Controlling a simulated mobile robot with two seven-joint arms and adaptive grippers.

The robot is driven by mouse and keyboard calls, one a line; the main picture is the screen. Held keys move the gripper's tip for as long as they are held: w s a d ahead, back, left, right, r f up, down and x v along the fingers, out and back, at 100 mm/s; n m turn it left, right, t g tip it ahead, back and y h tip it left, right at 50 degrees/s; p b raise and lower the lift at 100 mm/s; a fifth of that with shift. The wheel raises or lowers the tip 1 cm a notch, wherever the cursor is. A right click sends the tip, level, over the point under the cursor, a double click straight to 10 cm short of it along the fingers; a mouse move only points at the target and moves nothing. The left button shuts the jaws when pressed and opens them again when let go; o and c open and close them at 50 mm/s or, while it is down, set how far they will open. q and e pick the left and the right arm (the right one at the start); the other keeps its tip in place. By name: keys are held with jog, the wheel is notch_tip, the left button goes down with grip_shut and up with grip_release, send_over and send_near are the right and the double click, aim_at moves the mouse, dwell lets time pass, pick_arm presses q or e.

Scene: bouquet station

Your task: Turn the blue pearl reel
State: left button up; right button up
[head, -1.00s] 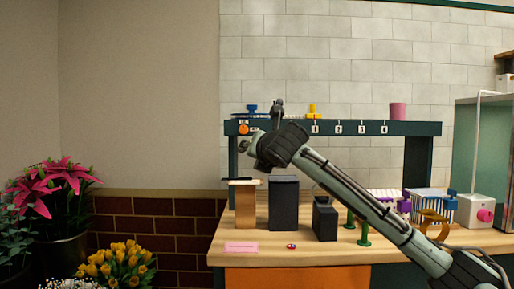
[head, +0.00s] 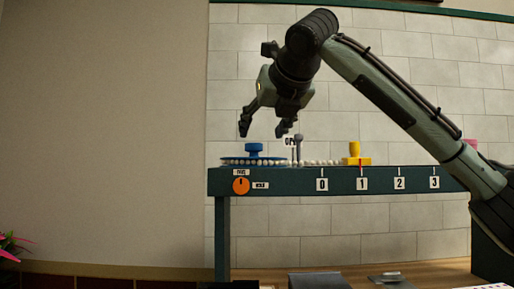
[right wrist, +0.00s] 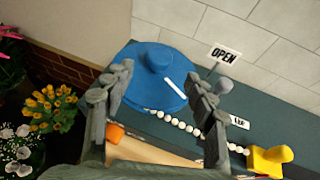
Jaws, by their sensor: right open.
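The blue pearl reel (head: 254,153) sits at the left end of the dark green shelf. In the right wrist view the reel (right wrist: 148,80) is a blue disc with a raised knob and a white mark on its top. A string of white pearls (head: 310,163) runs from it along the shelf to the right. My right gripper (head: 264,130) is open and empty, pointing down above the reel. In the right wrist view its two fingers (right wrist: 160,92) stand apart, with the reel seen between and beyond them. My left gripper is not in view.
A yellow slider (head: 354,155) sits by the 1 mark on the shelf (head: 290,181). An orange dial (head: 241,186) is on the shelf's front. A grey lever (head: 298,145) stands by a sign reading OPEN (right wrist: 224,54). Flowers (right wrist: 50,107) stand at lower left.

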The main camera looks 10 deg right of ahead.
aim_at(254, 155)
jog(key=shift+w+r, duration=0.1)
jog(key=shift+r, duration=0.05)
jog(key=shift+p+x, duration=0.4)
jog(key=shift+x, duration=3.15)
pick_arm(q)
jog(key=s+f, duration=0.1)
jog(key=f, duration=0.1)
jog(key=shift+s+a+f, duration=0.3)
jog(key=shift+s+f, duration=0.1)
pick_arm(e)
jog(key=shift+c, duration=0.6)
grip_shut()
